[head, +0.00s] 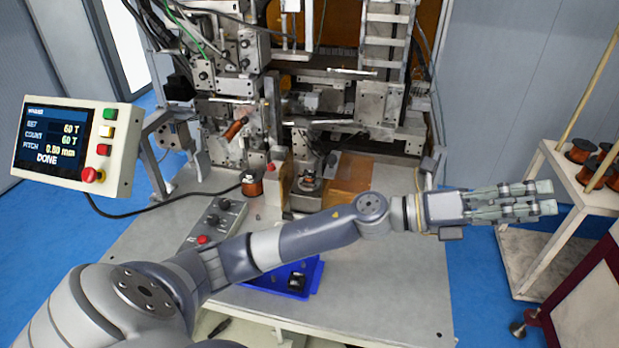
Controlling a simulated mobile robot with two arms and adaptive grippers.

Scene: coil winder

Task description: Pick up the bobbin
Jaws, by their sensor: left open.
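A small copper-wound bobbin (251,186) stands on the machine table, left of a beige block. Another copper-coloured wound piece (235,128) sits tilted on the winding machine above it. A small black part (297,282) lies in the blue tray (262,284), which my left arm partly covers. Which of these the task means I cannot tell. My left gripper (535,199) is stretched out to the right, past the table's right edge, with its fingers extended, open and empty. It is far from the bobbin and touches nothing. My right gripper is not in view.
The winding machine (385,110) fills the back of the table. A control screen (60,140) reading DONE stands left, and a button box (215,222) sits on the table. A cart (575,185) with several copper spools (582,150) is at right. The table's front right (400,290) is clear.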

